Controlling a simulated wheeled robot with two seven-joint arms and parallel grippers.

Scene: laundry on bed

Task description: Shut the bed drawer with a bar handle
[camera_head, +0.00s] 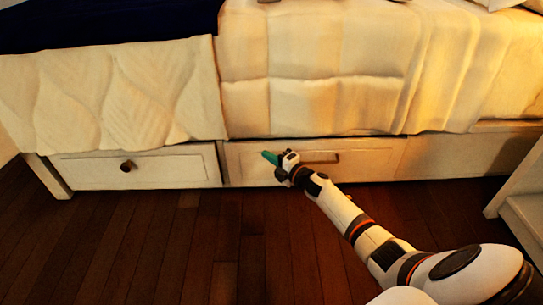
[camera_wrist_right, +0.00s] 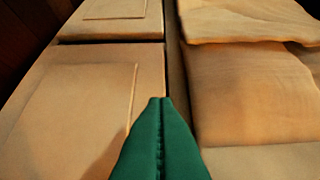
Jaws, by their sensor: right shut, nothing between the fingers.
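The bed drawer with a bar handle (camera_head: 370,152) is the pale middle drawer under the bed. Its dark bar handle (camera_head: 322,158) shows just right of my right gripper (camera_head: 268,156). The gripper's teal fingers are together, with nothing between them, in front of the drawer's left part. In the right wrist view the shut fingertips (camera_wrist_right: 160,100) point along the drawer front (camera_wrist_right: 75,95), near its top edge; I cannot tell whether they touch it. The drawer looks almost level with its neighbour; any small gap is hard to judge. My left gripper is not in view.
A drawer with a round knob (camera_head: 127,166) is to the left. Cream bedding (camera_head: 310,105) hangs just above the drawers. A white furniture piece (camera_head: 520,190) stands at the right edge. The dark wooden floor (camera_head: 190,245) is clear in front.

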